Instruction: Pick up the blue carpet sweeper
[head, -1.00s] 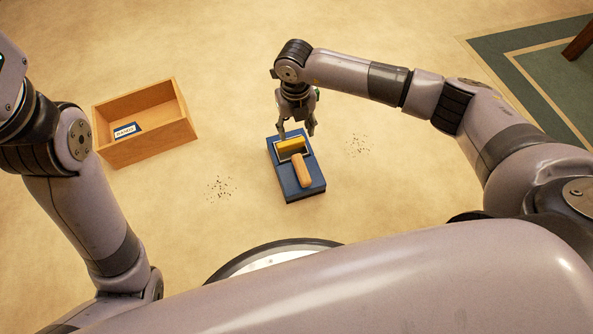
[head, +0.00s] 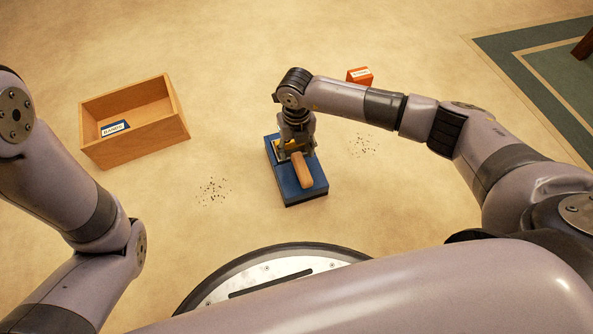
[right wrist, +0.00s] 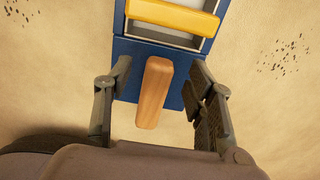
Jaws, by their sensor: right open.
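The blue carpet sweeper (head: 306,190) stands on the carpet in the middle of the head view. It has a wooden handle on top and a yellow bar at its far end. In the right wrist view the sweeper (right wrist: 127,85) shows its wooden handle (right wrist: 154,92) between the two fingers. My right gripper (head: 296,153) is open over the sweeper, pointing down. In the right wrist view the right gripper (right wrist: 158,85) has one finger on each side of the handle, with gaps on both sides. My left gripper is out of view.
An open wooden box (head: 160,140) with a blue label inside stands to the left. A small orange box (head: 359,76) lies beyond my right arm. Dark specks (head: 213,191) lie on both sides of the sweeper. A green-bordered rug (head: 550,70) is at far right.

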